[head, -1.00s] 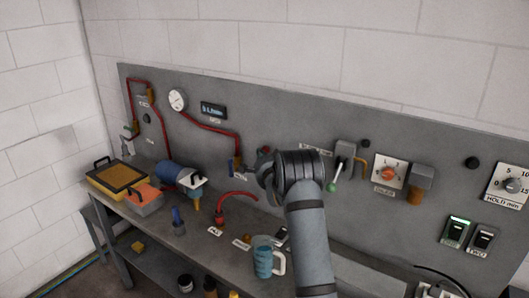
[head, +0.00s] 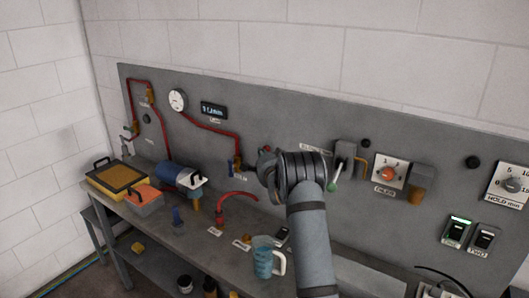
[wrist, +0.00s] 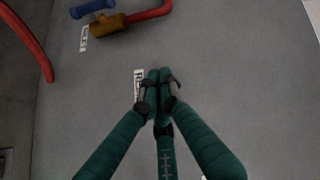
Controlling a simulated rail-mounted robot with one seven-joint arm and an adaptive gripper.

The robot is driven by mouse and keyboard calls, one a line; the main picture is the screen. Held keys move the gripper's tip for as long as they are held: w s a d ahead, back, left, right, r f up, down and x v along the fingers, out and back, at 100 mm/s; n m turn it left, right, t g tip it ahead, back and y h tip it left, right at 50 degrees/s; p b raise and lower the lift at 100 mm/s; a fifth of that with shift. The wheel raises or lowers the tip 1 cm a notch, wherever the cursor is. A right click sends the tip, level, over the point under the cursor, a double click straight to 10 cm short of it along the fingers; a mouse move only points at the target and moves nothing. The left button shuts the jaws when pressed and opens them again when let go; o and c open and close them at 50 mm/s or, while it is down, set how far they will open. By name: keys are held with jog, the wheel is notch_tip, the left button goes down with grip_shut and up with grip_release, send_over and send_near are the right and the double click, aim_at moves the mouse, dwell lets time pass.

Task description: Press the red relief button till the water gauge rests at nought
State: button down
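The round white gauge (head: 177,100) is on the grey panel at the upper left in the head view. Its needle is too small to read. A small dark display (head: 213,110) with light blue digits is to its right. My gripper (wrist: 160,82) is shut in the wrist view, its green fingertips together over the panel beside a white label (wrist: 138,86). I see nothing between the fingers. In the head view my arm hides most of the gripper. A small reddish spot (head: 266,149) shows by its tip; I cannot tell whether that is the red button or whether it is touched.
A red pipe (head: 205,127) runs to a brass valve with a blue handle (wrist: 92,9). A red hose (wrist: 29,42) curves at left in the wrist view. A blue mug (head: 264,262) and several tools crowd the bench. A lever and knobs are on the panel at right.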

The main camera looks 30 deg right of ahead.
jog(key=shift+s+a+b, duration=0.5)
jog(key=shift+a+b, duration=0.2)
jog(key=shift+b, duration=0.4)
jog(key=a+b, duration=0.1)
jog(key=s+a+b, duration=0.1)
jog(key=a+b, duration=0.1)
jog(key=s+a+b, duration=0.1)
jog(key=shift+s+a+b, duration=0.2)
jog(key=shift+s+b, duration=0.05)
jog(key=shift+b, duration=0.1)
jog(key=shift+d, duration=0.1)
